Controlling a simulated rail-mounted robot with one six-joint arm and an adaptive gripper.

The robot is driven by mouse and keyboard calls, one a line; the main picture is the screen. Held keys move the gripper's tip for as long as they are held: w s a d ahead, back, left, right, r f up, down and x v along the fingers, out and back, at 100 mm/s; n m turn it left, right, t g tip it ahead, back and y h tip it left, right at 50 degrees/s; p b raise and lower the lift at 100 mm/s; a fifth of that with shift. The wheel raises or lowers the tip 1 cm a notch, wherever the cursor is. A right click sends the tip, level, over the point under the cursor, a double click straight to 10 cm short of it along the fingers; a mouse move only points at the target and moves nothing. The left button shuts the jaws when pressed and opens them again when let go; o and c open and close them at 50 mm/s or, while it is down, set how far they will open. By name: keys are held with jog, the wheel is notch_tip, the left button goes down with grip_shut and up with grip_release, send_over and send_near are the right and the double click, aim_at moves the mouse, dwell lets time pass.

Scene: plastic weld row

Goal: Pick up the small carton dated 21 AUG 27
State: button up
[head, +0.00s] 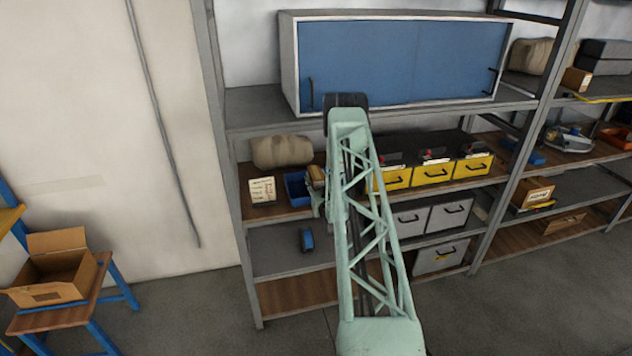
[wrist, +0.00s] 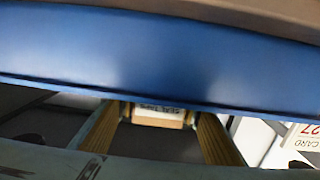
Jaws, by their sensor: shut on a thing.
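A small tan carton with a white printed label (wrist: 160,117) sits between the two finger ends of my gripper (wrist: 161,125) in the wrist view. Its print is upside down and too small to read surely; I cannot make out a date. In the head view my gripper (head: 316,190) is at the left part of the middle shelf, just right of a blue bin (head: 296,188), partly hidden by my arm. A tan block (head: 317,173) shows there, probably the same carton. My gripper is shut on the carton.
A white card (head: 262,191) stands left of the bin; a card ending in "27" (wrist: 304,135) shows at the wrist view's right. A blue band (wrist: 150,55) crosses the wrist view. Yellow bins (head: 432,173) are to the right. An open box (head: 55,275) sits on a stand at left.

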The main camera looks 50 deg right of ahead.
jog(key=shift+r, duration=0.2)
jog(key=shift+r+b, duration=0.6)
jog(key=shift+r, duration=4.2)
